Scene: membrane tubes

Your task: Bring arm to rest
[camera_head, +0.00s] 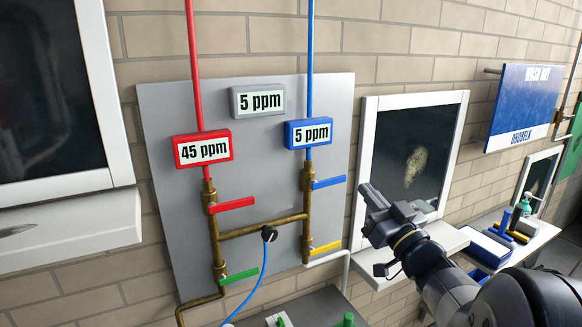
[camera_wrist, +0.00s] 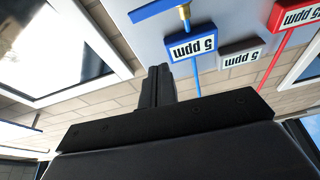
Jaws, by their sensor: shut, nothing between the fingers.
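My arm comes in from the lower right in the head view. My gripper (camera_head: 372,194) is raised in front of the window to the right of the grey pipe panel (camera_head: 270,182). It is shut and empty, and touches nothing that I can see. In the wrist view the closed fingers of my gripper (camera_wrist: 158,80) point up toward the panel, beside the blue 5 ppm display (camera_wrist: 193,46). That wrist picture shows the displays upside down.
The panel bears brass pipes with a red handle (camera_head: 232,205), a blue handle (camera_head: 328,183), a green handle (camera_head: 243,276) and a yellow handle (camera_head: 326,248). A blue hose (camera_head: 252,296) hangs from the middle. A bench with bottles and trays (camera_head: 492,246) stands at the right.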

